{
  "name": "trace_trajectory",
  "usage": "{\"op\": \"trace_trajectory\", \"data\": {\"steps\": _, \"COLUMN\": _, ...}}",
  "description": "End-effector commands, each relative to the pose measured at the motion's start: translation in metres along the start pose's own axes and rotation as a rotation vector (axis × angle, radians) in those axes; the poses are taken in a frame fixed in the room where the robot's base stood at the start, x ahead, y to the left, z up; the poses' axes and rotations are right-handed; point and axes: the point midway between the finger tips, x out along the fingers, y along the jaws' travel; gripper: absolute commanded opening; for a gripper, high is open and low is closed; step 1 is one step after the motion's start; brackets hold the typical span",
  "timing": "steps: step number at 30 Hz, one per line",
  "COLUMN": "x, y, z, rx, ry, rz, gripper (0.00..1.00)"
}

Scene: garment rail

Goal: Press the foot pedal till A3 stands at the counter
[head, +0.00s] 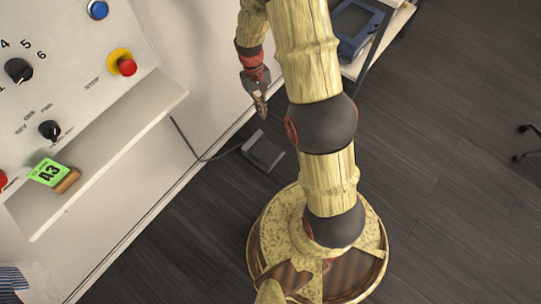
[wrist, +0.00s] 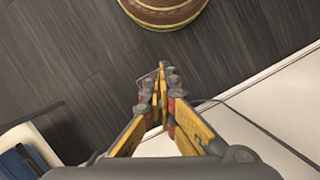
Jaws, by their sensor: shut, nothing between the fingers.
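The grey foot pedal (head: 262,151) lies on the dark floor beside the white wall, with a cable running from it to the left. My gripper (head: 262,110) is shut and empty, pointing down. In the head view its tips appear just above the pedal's far end; I cannot tell how high they are or whether they touch. In the wrist view my gripper (wrist: 161,70) hides most of the pedal (wrist: 146,79). A green tag reading A3 (head: 48,172) stands on a small wooden block on the ledge. The rail is not in view.
The sloped white panel (head: 75,75) carries knobs, a blue button (head: 97,9) and a red stop button (head: 127,67). Striped cloth (head: 12,282) shows at lower left. A side table (head: 385,35) with a blue device stands beyond my arm.

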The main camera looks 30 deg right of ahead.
Motion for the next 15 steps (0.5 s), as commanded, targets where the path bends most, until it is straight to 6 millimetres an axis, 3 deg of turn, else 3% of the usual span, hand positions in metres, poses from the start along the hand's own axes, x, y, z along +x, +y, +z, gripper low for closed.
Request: {"op": "trace_trajectory", "data": {"steps": 15, "x": 0.155, "y": 0.022, "z": -0.070, "rx": -0.015, "ry": -0.098, "rz": -0.012, "gripper": 0.00}}
